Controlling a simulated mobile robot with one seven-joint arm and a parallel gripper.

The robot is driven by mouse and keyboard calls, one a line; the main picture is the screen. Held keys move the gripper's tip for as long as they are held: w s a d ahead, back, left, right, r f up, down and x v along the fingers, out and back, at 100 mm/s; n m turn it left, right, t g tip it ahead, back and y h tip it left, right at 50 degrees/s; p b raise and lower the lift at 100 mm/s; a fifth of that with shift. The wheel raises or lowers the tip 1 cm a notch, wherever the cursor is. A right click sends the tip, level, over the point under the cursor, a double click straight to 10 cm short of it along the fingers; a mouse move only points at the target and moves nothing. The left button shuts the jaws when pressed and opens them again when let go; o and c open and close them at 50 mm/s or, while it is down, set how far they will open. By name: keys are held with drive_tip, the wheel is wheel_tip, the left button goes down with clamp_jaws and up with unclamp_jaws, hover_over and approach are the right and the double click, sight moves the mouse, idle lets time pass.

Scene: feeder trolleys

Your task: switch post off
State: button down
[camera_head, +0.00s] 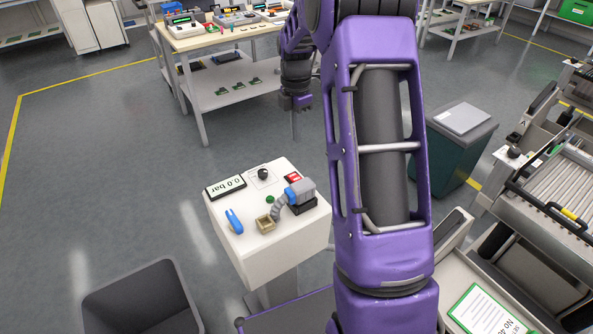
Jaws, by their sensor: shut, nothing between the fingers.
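The post (258,256) is a white box-shaped stand with a sloping top, just left of my purple arm. On its top are a small display (226,186) reading 0.0 bar upside down, a black knob (263,173), a red switch (292,178) with white marks, a green button (270,199), a blue lever-like part (234,221) and a grey-blue hose fitting (296,194). The switch's setting is too small to tell. My gripper (297,104) hangs beyond and above the post, apart from it. It is small in view, shut and empty.
A dark open bin (142,300) stands at the lower left. A table (200,39) with devices is behind. A green-grey bin (455,150) and a roller trolley (560,190) stand at the right. Floor left of the post is clear.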

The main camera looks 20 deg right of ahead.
sight(297, 174)
idle(0.3)
wheel_tip(297, 174, down, 14)
drive_tip(key=shift+s+r+b, duration=0.1)
drive_tip(key=shift+s+b, duration=0.05)
drive_tip(key=shift+b, duration=0.15)
idle(0.5)
drive_tip(key=shift+s+f+b, duration=0.1)
drive_tip(key=shift+f+b, duration=0.35)
drive_tip(key=shift+b, duration=0.1)
drive_tip(key=shift+r+t, duration=0.2)
drive_tip(key=shift+t, duration=0.1)
